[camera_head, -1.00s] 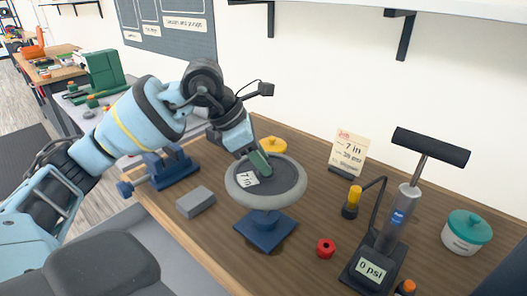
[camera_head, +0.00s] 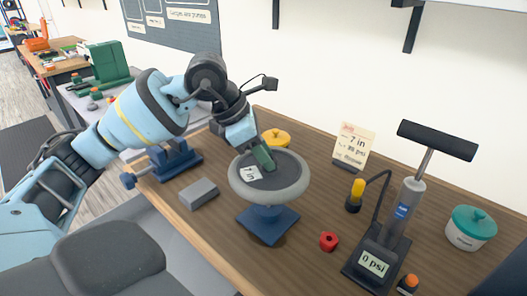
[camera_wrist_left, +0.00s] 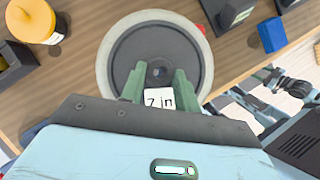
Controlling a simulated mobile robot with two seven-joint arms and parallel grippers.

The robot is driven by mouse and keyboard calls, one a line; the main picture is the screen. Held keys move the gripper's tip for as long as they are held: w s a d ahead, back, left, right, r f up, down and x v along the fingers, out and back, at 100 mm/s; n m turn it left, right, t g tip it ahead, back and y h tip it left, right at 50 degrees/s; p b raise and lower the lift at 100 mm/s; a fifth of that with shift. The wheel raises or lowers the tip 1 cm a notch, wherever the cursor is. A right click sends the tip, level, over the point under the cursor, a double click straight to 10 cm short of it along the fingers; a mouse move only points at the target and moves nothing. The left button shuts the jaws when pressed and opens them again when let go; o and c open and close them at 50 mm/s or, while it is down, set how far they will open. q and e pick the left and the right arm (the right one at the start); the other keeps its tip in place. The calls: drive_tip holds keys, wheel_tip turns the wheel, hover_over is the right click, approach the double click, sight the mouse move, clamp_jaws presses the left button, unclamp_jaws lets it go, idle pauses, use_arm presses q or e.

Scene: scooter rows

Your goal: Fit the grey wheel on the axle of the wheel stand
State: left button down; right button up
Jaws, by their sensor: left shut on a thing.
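The grey wheel (camera_head: 283,173) has a light grey rim, a dark disc and a white "7 in" label. It lies about flat directly over the blue wheel stand (camera_head: 268,225), covering its top. In the left wrist view the wheel (camera_wrist_left: 135,45) shows a small dark centre hole. My left gripper (camera_head: 263,158) comes down from above and is shut on the wheel near its middle; its green fingers (camera_wrist_left: 158,85) flank the label. The axle is hidden, and I cannot tell whether the hub is around it. My right gripper is not in view.
A grey block (camera_head: 199,193) and a blue vise (camera_head: 175,168) are to the left. A yellow-lidded pot (camera_head: 276,138) stands behind the wheel. To the right are a red knob (camera_head: 329,241), a pump (camera_head: 398,215), a "7 in" card (camera_head: 353,145) and a teal-lidded tub (camera_head: 470,229).

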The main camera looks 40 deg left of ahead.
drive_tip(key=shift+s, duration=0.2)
use_arm(q)
drive_tip(key=shift+f, duration=0.2)
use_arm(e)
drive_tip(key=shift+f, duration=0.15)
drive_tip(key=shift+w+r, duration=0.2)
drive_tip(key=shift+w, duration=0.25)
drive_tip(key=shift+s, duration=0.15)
use_arm(q)
drive_tip(key=shift+f, duration=0.3)
drive_tip(key=shift+f+b, duration=0.15)
drive_tip(key=shift+b, duration=0.15)
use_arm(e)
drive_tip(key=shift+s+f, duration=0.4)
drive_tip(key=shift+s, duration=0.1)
use_arm(q)
drive_tip(key=shift+f, duration=0.2)
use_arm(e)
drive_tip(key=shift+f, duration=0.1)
use_arm(q)
drive_tip(key=shift+f+b, duration=0.3)
drive_tip(key=shift+f, duration=0.1)
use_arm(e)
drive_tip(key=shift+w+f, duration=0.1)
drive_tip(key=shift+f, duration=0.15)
use_arm(q)
drive_tip(key=shift+f, duration=0.35)
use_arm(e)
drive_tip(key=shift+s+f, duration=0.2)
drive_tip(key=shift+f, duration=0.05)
